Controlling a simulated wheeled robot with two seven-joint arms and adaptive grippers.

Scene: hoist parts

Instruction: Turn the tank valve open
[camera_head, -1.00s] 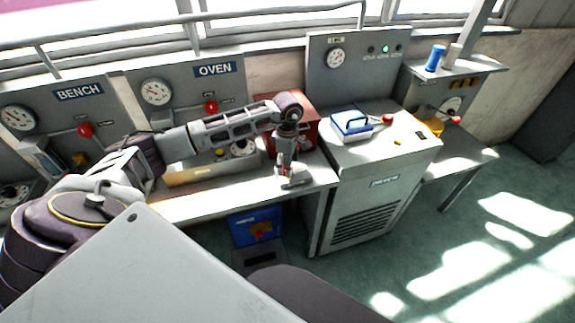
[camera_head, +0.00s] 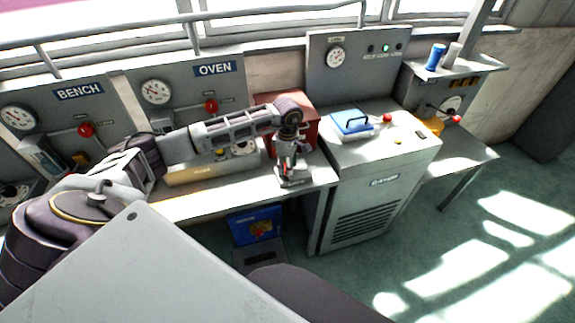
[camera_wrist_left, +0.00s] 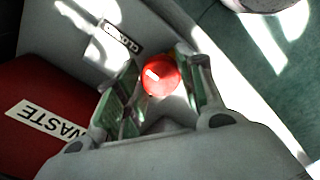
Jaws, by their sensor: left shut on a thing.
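My left gripper (camera_head: 289,178) is low over the front of the bench, before a red box (camera_head: 306,108). In the left wrist view its green-padded fingers (camera_wrist_left: 160,76) are on either side of a round red knob (camera_wrist_left: 161,73), shut on it. A grey surface with a label that seems to read CLOSED (camera_wrist_left: 123,38) lies beside the knob. The knob's stem and the valve body are hidden by the gripper. No label naming the tank is readable. My right gripper is not in view.
The red box shows a WASTE label (camera_wrist_left: 45,121) close to the left fingers. Panels labelled BENCH (camera_head: 78,91) and OVEN (camera_head: 215,69) carry red-knobbed levers. A grey cabinet (camera_head: 375,175) with a blue case (camera_head: 351,124) stands right of the gripper. A blue container (camera_head: 256,222) is below the bench.

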